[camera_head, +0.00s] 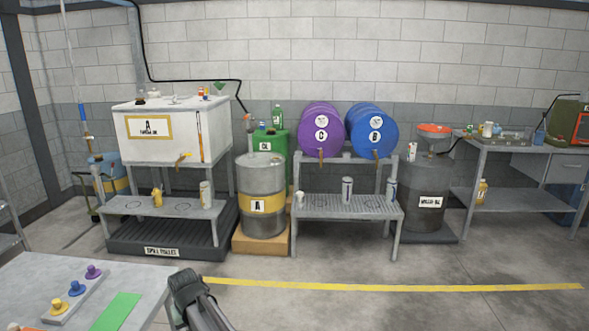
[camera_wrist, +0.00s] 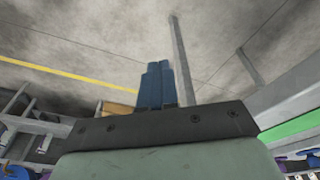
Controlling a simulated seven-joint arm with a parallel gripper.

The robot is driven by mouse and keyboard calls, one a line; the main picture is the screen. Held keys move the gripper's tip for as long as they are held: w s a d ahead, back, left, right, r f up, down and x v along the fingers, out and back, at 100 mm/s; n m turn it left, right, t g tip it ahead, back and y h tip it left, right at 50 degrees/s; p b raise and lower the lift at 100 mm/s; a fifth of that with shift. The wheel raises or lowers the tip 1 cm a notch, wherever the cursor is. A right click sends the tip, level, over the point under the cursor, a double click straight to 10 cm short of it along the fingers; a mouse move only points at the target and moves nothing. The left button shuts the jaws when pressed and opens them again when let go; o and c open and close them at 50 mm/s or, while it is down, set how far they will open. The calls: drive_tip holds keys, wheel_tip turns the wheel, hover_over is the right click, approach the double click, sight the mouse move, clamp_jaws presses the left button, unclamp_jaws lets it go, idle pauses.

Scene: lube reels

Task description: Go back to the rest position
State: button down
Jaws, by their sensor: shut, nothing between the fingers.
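My gripper (camera_wrist: 157,84) shows in the wrist view as blue fingers pressed together, with nothing between them. The fingers stand out against bare grey floor and touch nothing that I can see. In the head view, a dark part of my arm (camera_head: 195,300) shows at the bottom, just right of the near table; the fingertips cannot be made out there.
The near table (camera_head: 150,274) holds a green mat (camera_head: 118,311) and a strip with coloured knobs (camera_head: 75,290). Barrels, a white tank (camera_head: 170,134) and a metal stand (camera_head: 345,207) line the back wall. Open floor with a yellow line (camera_head: 400,287) lies between.

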drive_tip(key=w+d+f+m, duration=0.1)
drive_tip(key=d+f, duration=0.2)
drive_tip(key=d, duration=0.6)
drive_tip(key=w+d+f+m, duration=0.1)
drive_tip(key=d+f, duration=0.3)
drive_tip(key=d, duration=0.6)
drive_tip(key=w+d+f+m, duration=0.1)
drive_tip(key=d+f, duration=0.2)
drive_tip(key=d, duration=0.6)
drive_tip(key=s+d+f+m+g+h, duration=0.15)
drive_tip(key=s+d+f, duration=0.25)
drive_tip(key=d, duration=0.7)
drive_tip(key=s+d+f+m+g+y, duration=0.1)
drive_tip(key=s+d+f+m, duration=0.3)
drive_tip(key=d, duration=0.7)
drive_tip(key=s+f+g, duration=0.2)
drive_tip(key=s+f, duration=0.4)
drive_tip(key=s, duration=0.4)
drive_tip(key=s+f+n+g, duration=0.1)
drive_tip(key=s+f+g, duration=0.1)
drive_tip(key=s+f, duration=0.5)
drive_tip(key=s+f+g, duration=0.2)
drive_tip(key=s+f, duration=0.5)
drive_tip(key=s, duration=0.6)
drive_tip(key=shift+s+d+n, duration=0.15)
drive_tip(key=shift+s+n, duration=0.2)
drive_tip(key=shift+s, duration=0.05)
